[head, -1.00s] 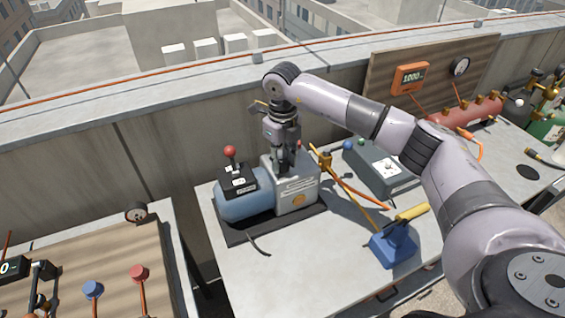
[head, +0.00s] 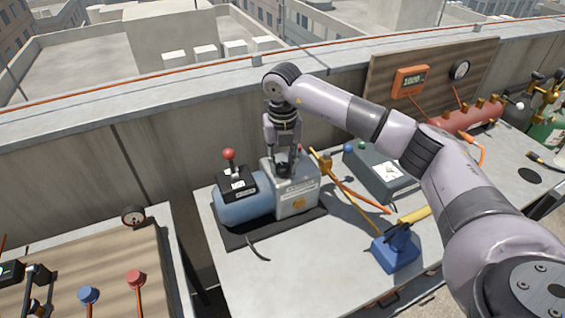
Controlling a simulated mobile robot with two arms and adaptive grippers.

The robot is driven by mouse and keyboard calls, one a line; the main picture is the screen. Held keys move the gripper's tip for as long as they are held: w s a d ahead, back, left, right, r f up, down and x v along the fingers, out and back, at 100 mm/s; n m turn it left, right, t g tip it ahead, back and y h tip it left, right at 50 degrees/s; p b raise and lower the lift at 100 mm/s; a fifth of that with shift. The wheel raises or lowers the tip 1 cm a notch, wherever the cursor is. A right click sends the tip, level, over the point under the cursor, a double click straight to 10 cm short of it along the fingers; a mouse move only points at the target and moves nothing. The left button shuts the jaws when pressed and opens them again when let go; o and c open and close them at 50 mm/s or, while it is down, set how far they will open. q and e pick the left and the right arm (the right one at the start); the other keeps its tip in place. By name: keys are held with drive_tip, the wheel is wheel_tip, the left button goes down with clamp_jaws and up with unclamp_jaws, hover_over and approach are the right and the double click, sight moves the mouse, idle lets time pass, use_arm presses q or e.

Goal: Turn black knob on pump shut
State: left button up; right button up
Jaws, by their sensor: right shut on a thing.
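The pump (head: 242,208), with a blue motor body and a grey metal block (head: 298,196), sits on a dark mat on the grey table. My right gripper (head: 283,167) points down over the grey block's top. Its two fingers are shut on the black knob (head: 284,168), one on either side. The fingers partly hide the knob, and any mark showing its position is too small to tell. My left gripper is not in view.
A red ball-topped lever (head: 229,154) stands on the pump's black box, left of my gripper. A yellow-handled blue tool (head: 396,250), an orange hose and a grey box (head: 381,172) lie to the right. The table's front (head: 300,275) is clear.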

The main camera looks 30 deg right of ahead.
sight(283, 165)
idle(0.3)
drive_tip(key=o, duration=1.2)
drive_tip(key=shift+c, duration=0.2)
wheel_tip(283, 165, up, 12)
